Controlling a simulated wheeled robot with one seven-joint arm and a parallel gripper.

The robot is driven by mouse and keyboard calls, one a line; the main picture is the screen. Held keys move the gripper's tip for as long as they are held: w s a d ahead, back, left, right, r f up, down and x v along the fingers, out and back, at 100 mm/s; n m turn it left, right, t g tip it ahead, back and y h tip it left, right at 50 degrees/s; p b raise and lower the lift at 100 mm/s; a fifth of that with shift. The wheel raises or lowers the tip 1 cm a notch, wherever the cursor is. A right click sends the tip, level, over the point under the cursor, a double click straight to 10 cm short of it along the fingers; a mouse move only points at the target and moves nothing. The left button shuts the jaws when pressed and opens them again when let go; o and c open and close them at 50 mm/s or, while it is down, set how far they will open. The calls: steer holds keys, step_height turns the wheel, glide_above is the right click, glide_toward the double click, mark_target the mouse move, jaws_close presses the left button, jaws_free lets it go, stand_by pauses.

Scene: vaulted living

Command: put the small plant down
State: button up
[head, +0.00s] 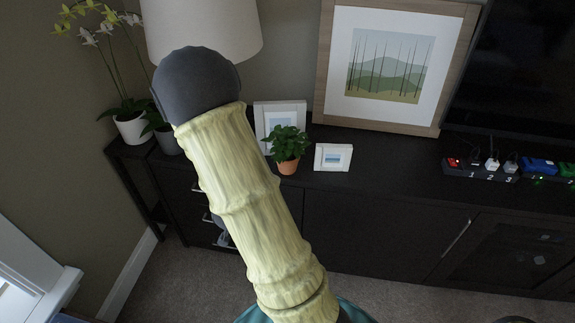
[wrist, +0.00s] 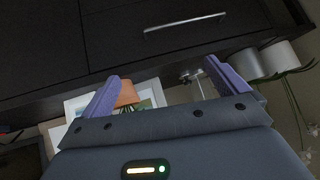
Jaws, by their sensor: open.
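The small plant (head: 290,143) has bushy green leaves and an orange terracotta pot (head: 288,166). In the head view it stands upright on the dark cabinet top, just right of my arm. In the wrist view its pot (wrist: 127,93) shows beside the left finger, partly hidden by it. My gripper (wrist: 163,70) is open, with its two purple fingers wide apart and nothing held between them. The plant appears apart from the fingers, though the gap is hard to judge. In the head view my arm hides most of the gripper.
Two small white frames stand near the plant, one behind it (head: 265,112) and one right (head: 333,157). A large framed picture (head: 323,62) leans behind. A lamp (head: 225,28) and a potted orchid (head: 131,127) are left. A power strip (head: 481,172) lies right. The cabinet top between is clear.

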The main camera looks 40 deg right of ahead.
mark_target(286, 167)
steer(key=s+d+f+t+h+b, duration=0.1)
steer(key=d+f+t+h+b, duration=0.1)
steer(key=d+h, duration=0.2)
steer(key=s+d+f+m+t+h+b, duration=0.1)
steer(key=s+d+f+t+h, duration=0.1)
steer(key=d+h, duration=0.3)
steer(key=shift+d+m+b, duration=0.3)
steer(key=shift+d+b, duration=0.05)
steer(key=shift+d, duration=0.6)
steer(key=b+x, duration=0.4)
steer(key=x, duration=0.8)
steer(key=shift+d+r, duration=0.1)
steer(key=shift+r, duration=0.1)
